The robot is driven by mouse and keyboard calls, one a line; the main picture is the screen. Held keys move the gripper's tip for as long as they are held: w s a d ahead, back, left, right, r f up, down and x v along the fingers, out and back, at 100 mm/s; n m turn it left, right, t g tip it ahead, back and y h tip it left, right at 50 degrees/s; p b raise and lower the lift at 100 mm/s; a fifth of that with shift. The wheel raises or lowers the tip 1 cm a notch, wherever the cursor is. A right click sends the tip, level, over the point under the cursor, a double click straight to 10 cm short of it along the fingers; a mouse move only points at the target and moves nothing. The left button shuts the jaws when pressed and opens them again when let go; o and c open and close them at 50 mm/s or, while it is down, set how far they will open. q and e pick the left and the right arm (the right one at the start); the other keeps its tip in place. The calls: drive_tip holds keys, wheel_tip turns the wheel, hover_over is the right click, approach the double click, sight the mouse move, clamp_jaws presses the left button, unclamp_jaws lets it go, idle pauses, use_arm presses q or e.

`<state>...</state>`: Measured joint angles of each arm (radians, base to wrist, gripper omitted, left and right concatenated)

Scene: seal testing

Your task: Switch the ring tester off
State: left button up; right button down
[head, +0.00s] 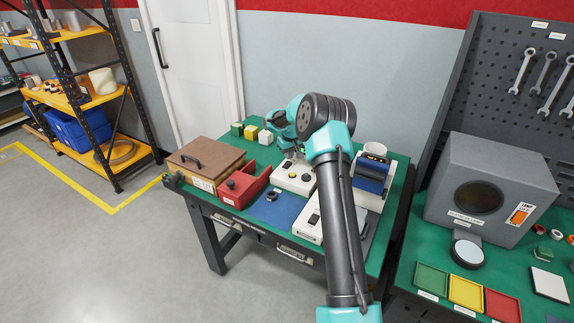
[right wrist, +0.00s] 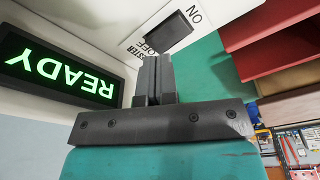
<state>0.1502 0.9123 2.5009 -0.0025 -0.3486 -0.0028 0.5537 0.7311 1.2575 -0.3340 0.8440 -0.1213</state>
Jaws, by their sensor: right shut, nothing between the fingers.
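The ring tester (head: 292,181) is a pale box with buttons on its top, standing on the green workbench in the head view. The right wrist view shows its black rocker switch (right wrist: 168,33) between the printed words ON and OFF, and its lit display (right wrist: 62,70) with READY in green. My right gripper (right wrist: 153,62) is shut and empty. Its fingertips are close to the OFF end of the switch; I cannot tell whether they touch, or which way the rocker is tilted. In the head view my right arm hides part of the tester. My left gripper is not in view.
A red tray (head: 242,186) and a brown case (head: 207,163) stand left of the tester. A blue mat (head: 277,209) lies in front. A blue device (head: 371,174) and a white cup (head: 375,149) are to the right. Small coloured blocks (head: 250,132) sit behind.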

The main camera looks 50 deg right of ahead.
sight(289, 162)
drive_tip(key=shift+f, duration=1.2)
idle(0.9)
drive_tip(key=shift+r, duration=0.1)
drive_tip(key=shift+r, duration=3.4)
